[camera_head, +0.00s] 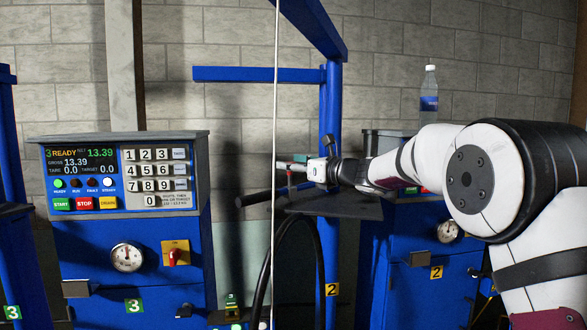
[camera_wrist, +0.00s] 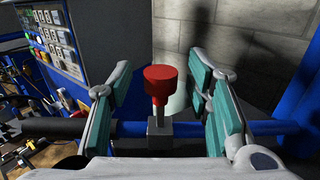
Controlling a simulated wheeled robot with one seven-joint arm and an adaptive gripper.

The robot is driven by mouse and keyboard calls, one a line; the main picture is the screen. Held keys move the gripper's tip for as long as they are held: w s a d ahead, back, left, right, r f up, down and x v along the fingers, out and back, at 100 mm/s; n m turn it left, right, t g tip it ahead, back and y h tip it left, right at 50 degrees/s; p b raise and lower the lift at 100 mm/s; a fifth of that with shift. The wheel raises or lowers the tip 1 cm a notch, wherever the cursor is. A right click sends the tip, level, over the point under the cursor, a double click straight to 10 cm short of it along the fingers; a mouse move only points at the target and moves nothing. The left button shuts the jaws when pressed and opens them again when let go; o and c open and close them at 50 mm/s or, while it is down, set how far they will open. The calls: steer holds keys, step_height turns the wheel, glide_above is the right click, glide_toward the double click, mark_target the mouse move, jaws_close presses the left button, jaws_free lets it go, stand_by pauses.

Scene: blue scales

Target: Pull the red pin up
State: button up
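The red pin (camera_wrist: 161,80) stands upright in the wrist view, with a wide red head on a narrower red stem. The stem rises from a small grey block (camera_wrist: 159,128) on a blue horizontal bar (camera_wrist: 132,128). My gripper (camera_wrist: 160,72) is open, its teal-padded fingers to the left and right of the pin, with a visible gap on each side. In the head view my gripper (camera_head: 292,168) is small, at the end of my white arm, and I cannot make out the pin there.
A blue scale cabinet with a lit control panel (camera_head: 120,175) stands at left in the head view. Another blue cabinet (camera_head: 415,265) with a bottle (camera_head: 429,95) above it is at right. A thin pale vertical line (camera_head: 276,110) and a dark hose (camera_head: 262,280) are near my gripper.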

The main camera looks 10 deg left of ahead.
steer(key=shift+f, duration=0.1)
steer(key=v, duration=1.2)
steer(key=s+d+f+n+g+h, duration=0.1)
steer(key=s+f+n+g+h, duration=0.2)
steer(key=s+n, duration=0.65)
steer(key=s+d+f+n+g+h, duration=0.1)
steer(key=s+f+n+g+h, duration=0.3)
steer(key=s, duration=1.1)
steer(key=s+d+f+n+h, duration=0.3)
steer(key=s+d+n, duration=0.3)
steer(key=s, duration=0.3)
steer(key=s+d+f+n+t+h, duration=0.1)
steer(key=s+d+f+n+h, duration=0.3)
steer(key=s+d, duration=0.5)
step_height(320, 180, down, 2)
steer(key=shift+s+d+n, duration=0.3)
steer(key=shift+s+n, duration=0.5)
steer(key=shift+n, duration=0.35)
